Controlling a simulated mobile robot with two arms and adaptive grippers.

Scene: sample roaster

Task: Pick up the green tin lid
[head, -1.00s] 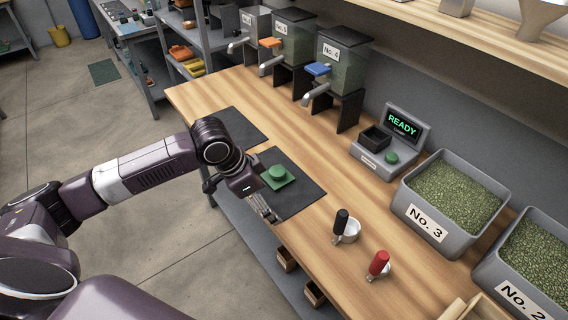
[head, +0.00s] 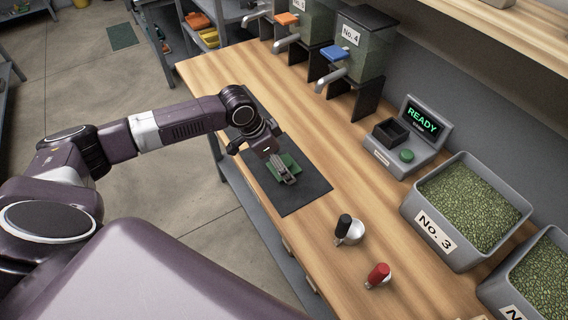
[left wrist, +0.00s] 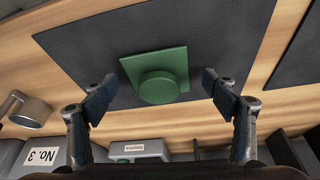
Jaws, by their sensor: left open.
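The green tin lid (left wrist: 157,75) is a square plate with a round knob (left wrist: 159,87) on it, lying on a dark mat (left wrist: 90,50). In the head view the lid (head: 296,160) is partly hidden by my left gripper (head: 287,178). The left gripper is open. In the left wrist view its two fingers (left wrist: 157,92) stand to either side of the knob, apart from it. The fingers look to be above the lid; the exact height is hard to tell. My right gripper is not in view.
A black-handled scoop (head: 344,227) and a red-handled scoop (head: 378,274) stand right of the mat. Behind are a machine reading READY (head: 422,121), a No. 3 bin (head: 432,232) of green beans and dispensers with spouts (head: 364,60). Bare wood lies between mat and machine.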

